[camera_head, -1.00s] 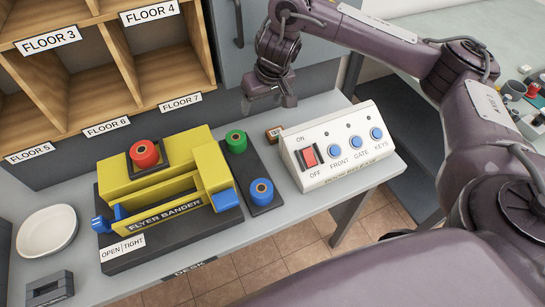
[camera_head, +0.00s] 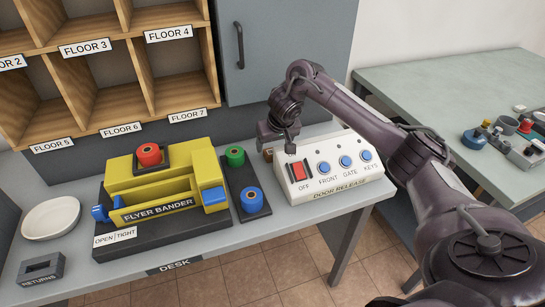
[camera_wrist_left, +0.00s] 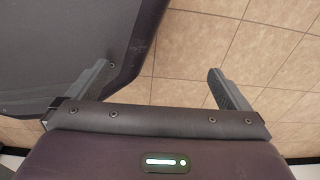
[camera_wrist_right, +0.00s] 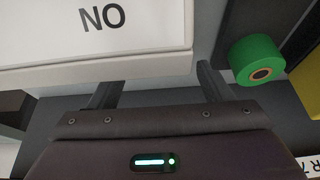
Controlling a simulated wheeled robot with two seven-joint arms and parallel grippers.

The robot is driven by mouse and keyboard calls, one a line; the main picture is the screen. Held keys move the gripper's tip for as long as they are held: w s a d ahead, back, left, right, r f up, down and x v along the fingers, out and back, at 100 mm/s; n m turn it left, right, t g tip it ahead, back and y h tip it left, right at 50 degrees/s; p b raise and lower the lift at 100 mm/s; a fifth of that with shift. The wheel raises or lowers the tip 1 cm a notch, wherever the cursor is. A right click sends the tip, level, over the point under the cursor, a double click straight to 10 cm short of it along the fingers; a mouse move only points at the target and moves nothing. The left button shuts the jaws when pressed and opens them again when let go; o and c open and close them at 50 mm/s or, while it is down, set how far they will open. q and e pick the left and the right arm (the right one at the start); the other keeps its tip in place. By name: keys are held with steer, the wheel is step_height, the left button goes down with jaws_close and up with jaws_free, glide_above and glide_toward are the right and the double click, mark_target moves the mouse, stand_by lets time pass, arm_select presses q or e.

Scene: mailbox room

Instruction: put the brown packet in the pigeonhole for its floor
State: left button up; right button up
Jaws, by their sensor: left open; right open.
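A small brown item (camera_head: 268,155) shows on the desk by the left rear corner of the door release box, partly hidden by my right gripper; too little shows to tell whether it is the brown packet. No other brown packet is visible. My right gripper (camera_head: 289,146) is open and empty, low over the rear left of the box; its open fingers (camera_wrist_right: 160,85) show in the right wrist view by the box's edge. The wooden pigeonholes (camera_head: 129,110) stand at the back left, with floor labels. My left gripper (camera_wrist_left: 157,72) is open and empty above the tiled floor.
The white door release box (camera_head: 335,170) has a red switch and blue buttons. The yellow flyer bander (camera_head: 160,190), green roll (camera_head: 235,155), blue roll (camera_head: 252,199), white dish (camera_head: 52,220) and returns holder (camera_head: 41,269) occupy the desk. A second table (camera_head: 430,85) is at right.

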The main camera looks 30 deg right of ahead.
mark_target(267, 153)
steer(key=x, duration=0.4)
steer(key=shift+w, duration=0.15)
arm_select(q)
steer(key=shift+w+d, duration=0.2)
steer(key=shift+w, duration=0.55)
arm_select(e)
steer(key=shift+r, duration=0.1)
steer(key=c, duration=1.2)
arm_select(q)
steer(key=shift+s, duration=0.15)
arm_select(e)
steer(key=shift+o, duration=0.2)
steer(key=shift+r, duration=0.1)
